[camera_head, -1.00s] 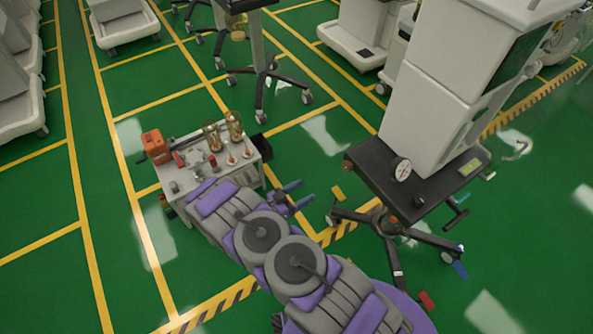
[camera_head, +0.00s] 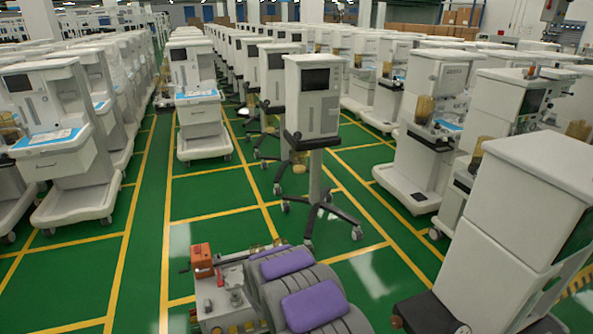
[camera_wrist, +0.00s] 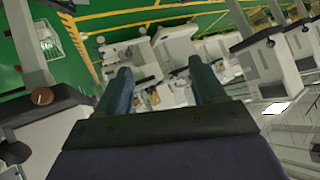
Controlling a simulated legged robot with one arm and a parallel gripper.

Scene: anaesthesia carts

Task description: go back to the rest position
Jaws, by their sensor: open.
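My gripper (camera_wrist: 160,92) shows in the wrist view with its two dark blue-grey fingers spread apart and nothing between them. In the head view my grey and purple arm fills the lower middle, and the gripper itself does not show there. A small white cart top (camera_head: 228,280) with an orange box (camera_head: 201,256) on it stands just left of my arm; the arm hides part of it.
A white machine (camera_head: 520,215) on a dark base (camera_head: 425,312) stands close at the right. A monitor cart (camera_head: 313,100) on wheels stands ahead. Rows of white carts line both sides. The green floor (camera_head: 205,205) with yellow lines is free at the left middle.

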